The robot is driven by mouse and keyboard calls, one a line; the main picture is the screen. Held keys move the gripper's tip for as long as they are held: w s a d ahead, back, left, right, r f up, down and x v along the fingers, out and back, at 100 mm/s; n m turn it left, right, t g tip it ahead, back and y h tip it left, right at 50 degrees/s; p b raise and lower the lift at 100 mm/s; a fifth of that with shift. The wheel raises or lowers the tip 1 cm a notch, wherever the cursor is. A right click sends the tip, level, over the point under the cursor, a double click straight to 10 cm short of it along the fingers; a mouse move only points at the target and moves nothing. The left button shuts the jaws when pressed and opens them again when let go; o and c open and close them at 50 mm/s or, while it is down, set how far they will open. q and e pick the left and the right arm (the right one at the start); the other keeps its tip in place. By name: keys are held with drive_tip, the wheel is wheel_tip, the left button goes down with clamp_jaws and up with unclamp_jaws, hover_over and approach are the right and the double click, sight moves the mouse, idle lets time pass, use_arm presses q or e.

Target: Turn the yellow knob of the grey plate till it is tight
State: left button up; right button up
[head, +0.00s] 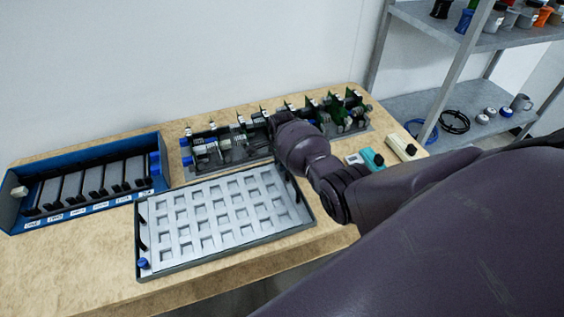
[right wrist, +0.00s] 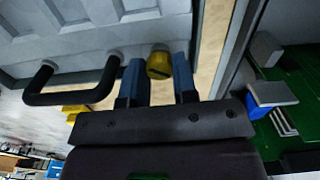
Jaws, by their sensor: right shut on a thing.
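The grey plate (head: 222,252) with rows of square pockets lies on the wooden table in the head view. Its pale top also shows at the upper left of the right wrist view (right wrist: 60,40), with a black handle (right wrist: 70,98) on its edge. The yellow knob (right wrist: 158,64) stands at the plate's edge beside that handle. My right gripper (right wrist: 159,75) has its two blue fingertips on either side of the knob and is shut on it. In the head view my right arm hides the knob and the fingertips. My left gripper is not in view.
A blue rack (head: 163,172) with black dividers stands left of the plate. A dark base with green circuit boards (head: 228,150) stands close behind it. Teal and cream devices (head: 372,158) lie to the right. A grey shelf (head: 400,108) stands at the back right. The table's front left is clear.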

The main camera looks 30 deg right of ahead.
drive_tip(key=m, duration=0.5)
drive_tip(key=shift+w+d+r+m, duration=0.1)
drive_tip(key=shift+w+r+m, duration=0.2)
drive_tip(key=shift+r, duration=0.05)
drive_tip(key=m, duration=0.5)
drive_tip(key=shift+m, duration=0.3)
drive_tip(key=o, duration=0.7)
drive_tip(key=shift+o, duration=1.2)
drive_tip(key=shift+s, duration=0.15)
drive_tip(key=shift+f, duration=0.15)
